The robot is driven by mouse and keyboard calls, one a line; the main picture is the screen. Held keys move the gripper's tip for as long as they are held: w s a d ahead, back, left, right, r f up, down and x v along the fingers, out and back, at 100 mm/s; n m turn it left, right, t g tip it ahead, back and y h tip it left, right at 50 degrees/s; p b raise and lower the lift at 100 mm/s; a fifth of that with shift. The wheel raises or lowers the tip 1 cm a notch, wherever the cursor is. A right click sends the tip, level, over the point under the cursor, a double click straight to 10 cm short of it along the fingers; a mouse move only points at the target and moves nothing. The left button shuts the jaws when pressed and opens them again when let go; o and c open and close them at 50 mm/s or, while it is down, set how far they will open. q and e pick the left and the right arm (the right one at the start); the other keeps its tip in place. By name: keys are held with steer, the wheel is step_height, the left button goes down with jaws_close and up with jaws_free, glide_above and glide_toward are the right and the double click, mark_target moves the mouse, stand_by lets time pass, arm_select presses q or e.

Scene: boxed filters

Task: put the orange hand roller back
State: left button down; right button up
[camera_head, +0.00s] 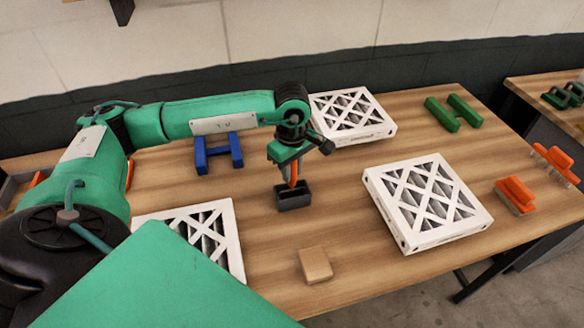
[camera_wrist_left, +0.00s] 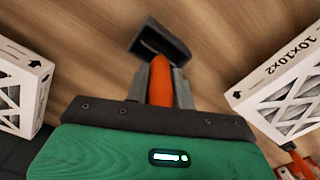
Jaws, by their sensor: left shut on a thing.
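The orange hand roller (camera_head: 293,180) is held by its orange handle in my left gripper (camera_head: 289,163), which points down and is shut on it. In the left wrist view, the orange handle (camera_wrist_left: 160,82) shows between the two grey fingers. A small dark open-topped box (camera_head: 294,200) stands on the table directly below. In the left wrist view, the box (camera_wrist_left: 150,38) lies just beyond the fingertips. The roller's lower end is at the box's opening; I cannot tell how far inside it is. My right gripper is not in view.
White boxed filters lie at the back (camera_head: 352,115), right (camera_head: 398,208) and front left (camera_head: 232,235). A blue rack (camera_head: 218,152), green rack (camera_head: 454,112), tan block (camera_head: 315,265) and orange brush (camera_head: 516,196) sit apart. Bare wood surrounds the dark box.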

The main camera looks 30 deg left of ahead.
arm_select(q)
steer(key=c, duration=1.6)
jaws_free()
steer(key=shift+f, duration=0.15)
steer(key=o, duration=0.4)
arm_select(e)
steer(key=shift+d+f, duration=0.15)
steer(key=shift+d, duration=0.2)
arm_select(q)
steer(key=shift+r, duration=0.3)
step_height(320, 180, up, 10)
steer(key=b, duration=0.3)
steer(key=shift+r, duration=0.95)
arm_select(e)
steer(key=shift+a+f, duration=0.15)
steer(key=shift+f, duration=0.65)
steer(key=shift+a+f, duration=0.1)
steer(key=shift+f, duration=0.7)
arm_select(q)
steer(key=shift+f, duration=0.15)
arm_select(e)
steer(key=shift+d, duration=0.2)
